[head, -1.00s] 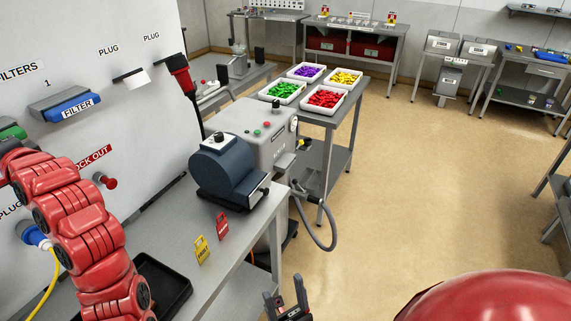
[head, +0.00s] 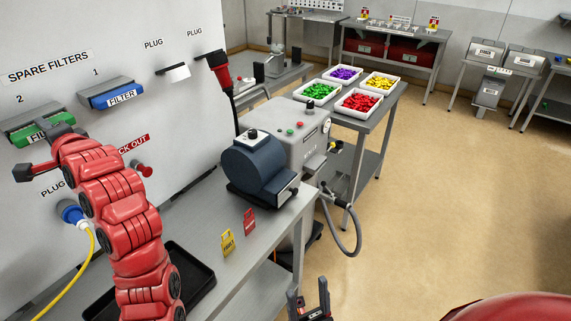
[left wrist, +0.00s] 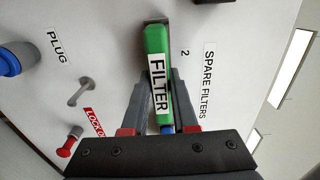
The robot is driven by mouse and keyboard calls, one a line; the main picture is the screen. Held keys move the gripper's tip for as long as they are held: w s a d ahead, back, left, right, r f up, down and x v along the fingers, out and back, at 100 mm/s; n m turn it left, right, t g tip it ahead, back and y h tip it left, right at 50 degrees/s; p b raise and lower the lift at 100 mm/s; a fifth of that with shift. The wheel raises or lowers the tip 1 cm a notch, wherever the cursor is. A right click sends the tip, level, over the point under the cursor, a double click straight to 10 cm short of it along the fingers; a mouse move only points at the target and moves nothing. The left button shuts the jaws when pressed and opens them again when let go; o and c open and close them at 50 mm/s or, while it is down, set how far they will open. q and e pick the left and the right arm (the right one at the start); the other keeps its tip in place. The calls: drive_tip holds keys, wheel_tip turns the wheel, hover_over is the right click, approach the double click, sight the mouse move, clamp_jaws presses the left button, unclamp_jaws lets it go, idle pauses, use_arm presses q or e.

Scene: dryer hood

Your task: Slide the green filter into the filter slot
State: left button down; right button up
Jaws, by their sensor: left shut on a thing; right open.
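The green filter (head: 45,133) sits at spare place 2 on the white wall panel, at the left of the head view. In the left wrist view the green filter (left wrist: 158,65) shows its FILTER label between the fingers. My left gripper (left wrist: 160,95) is shut on it, with a finger on each side. In the head view my red left arm partly covers the filter and the label. My right gripper (head: 310,303) is open and empty at the bottom edge. I cannot make out the filter slot.
A blue filter (head: 112,94) hangs at spare place 1. A blue plug (head: 71,212) with a yellow cable and a red lockout knob (head: 141,170) are on the panel. A dark blue machine (head: 255,163) stands on the bench behind yellow and red tags. A black tray (head: 193,262) lies near my left arm.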

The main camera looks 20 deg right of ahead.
use_arm(q)
drive_tip(key=shift+p+v, duration=0.8)
drive_tip(key=shift+v, duration=2.15)
drive_tip(key=shift+s+d, duration=0.1)
drive_tip(key=shift+s, duration=0.1)
drive_tip(key=shift+p+v, duration=0.7)
drive_tip(key=shift+v, duration=1.05)
drive_tip(key=shift+d, duration=0.1)
